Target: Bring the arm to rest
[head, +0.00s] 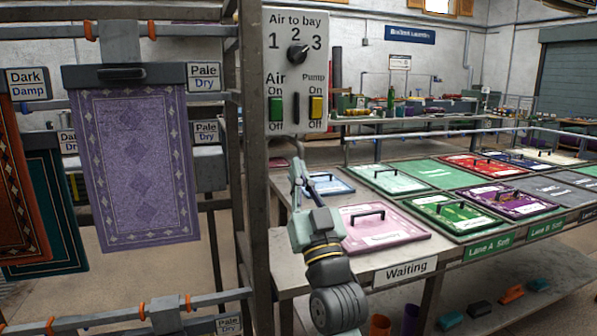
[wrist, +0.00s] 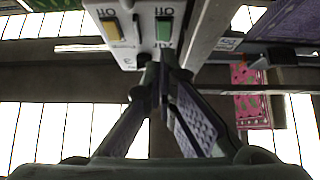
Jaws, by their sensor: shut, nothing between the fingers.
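My gripper (head: 296,166) is below the grey control panel (head: 296,85) in the head view, in front of the work table. Its fingers are together with nothing held. In the wrist view the closed fingertips (wrist: 157,62) point toward the panel (wrist: 138,40), which appears upside down with its yellow switch (wrist: 113,31) and green switch (wrist: 163,28). I cannot tell whether the tips touch the panel. My arm (head: 333,285) rises from the bottom of the head view.
A purple rug (head: 135,160) hangs from a rack at left, beside the upright post (head: 252,180). The work table (head: 385,262) has several lidded coloured panels, including a pink one (head: 380,228). Open floor shows below the rack.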

